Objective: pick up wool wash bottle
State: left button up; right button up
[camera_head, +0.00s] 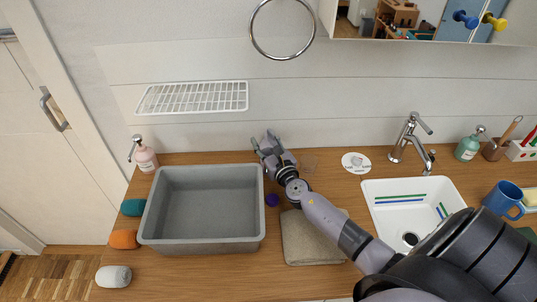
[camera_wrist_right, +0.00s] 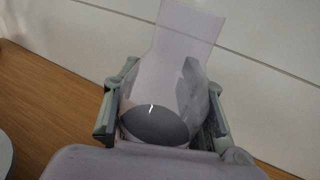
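My right gripper (camera_head: 267,143) is by the back wall, just behind the right rear corner of the grey basin. In the right wrist view its fingers (camera_wrist_right: 162,115) are spread on both sides of a pale, see-through bottle-like shape (camera_wrist_right: 182,35) with a dark oval low in it. I cannot tell whether the fingers press on it or whether it is the wool wash bottle. In the head view my gripper and arm hide most of that spot. A pink pump bottle (camera_head: 146,158) stands at the left rear of the counter. My left gripper is not in view.
The grey basin (camera_head: 202,241) takes up the left of the counter. A folded cloth (camera_head: 300,240) lies under my right arm. The white sink (camera_head: 376,190), tap (camera_head: 407,138), green pump bottle (camera_head: 467,148) and blue mug (camera_head: 503,199) are at the right.

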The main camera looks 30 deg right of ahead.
grip_shut()
jog(key=shift+r, duration=0.15)
